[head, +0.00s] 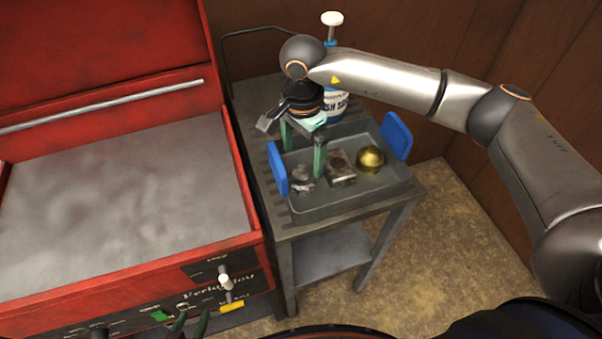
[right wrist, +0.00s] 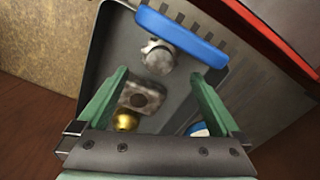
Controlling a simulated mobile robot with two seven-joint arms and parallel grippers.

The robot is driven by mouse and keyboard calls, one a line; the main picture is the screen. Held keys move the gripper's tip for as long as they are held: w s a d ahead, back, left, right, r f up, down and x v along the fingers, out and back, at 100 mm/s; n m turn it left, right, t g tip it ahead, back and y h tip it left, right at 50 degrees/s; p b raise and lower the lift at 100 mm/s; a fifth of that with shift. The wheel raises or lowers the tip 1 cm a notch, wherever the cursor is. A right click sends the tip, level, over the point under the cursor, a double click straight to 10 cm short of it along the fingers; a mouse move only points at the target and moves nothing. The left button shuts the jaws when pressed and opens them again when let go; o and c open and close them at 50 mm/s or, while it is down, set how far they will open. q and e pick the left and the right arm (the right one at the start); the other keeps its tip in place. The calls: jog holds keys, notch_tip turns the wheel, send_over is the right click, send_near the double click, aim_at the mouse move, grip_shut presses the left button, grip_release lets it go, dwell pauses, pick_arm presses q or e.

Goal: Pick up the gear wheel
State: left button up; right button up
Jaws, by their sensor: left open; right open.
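The gear wheel (head: 302,179) is a small grey toothed piece in the left part of a grey tray (head: 345,205) on a cart. It also shows in the right wrist view (right wrist: 157,57), just beyond the fingertips. My right gripper (head: 302,161) is open and empty, with green fingers pointing down above the tray near the gear wheel. The fingers appear apart from the gear wheel. My left gripper (head: 192,324) is open at the bottom edge of the head view, in front of the red machine, mostly cut off.
A grey block with a hole (head: 341,168) and a golden domed piece (head: 370,159) lie in the tray. Blue handles (head: 396,136) rise at its ends. A pump bottle (head: 335,104) stands behind. The red parts washer (head: 120,170) is close on the left.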

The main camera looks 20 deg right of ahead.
aim_at(302, 171)
jog(key=shift+f, duration=0.95)
jog(key=shift+a+f+p, duration=0.1)
jog(key=shift+f+p, duration=0.7)
jog(key=shift+f, duration=1.9)
jog(key=shift+r, duration=0.1)
jog(key=c, duration=1.5)
jog(key=shift+c, duration=0.2)
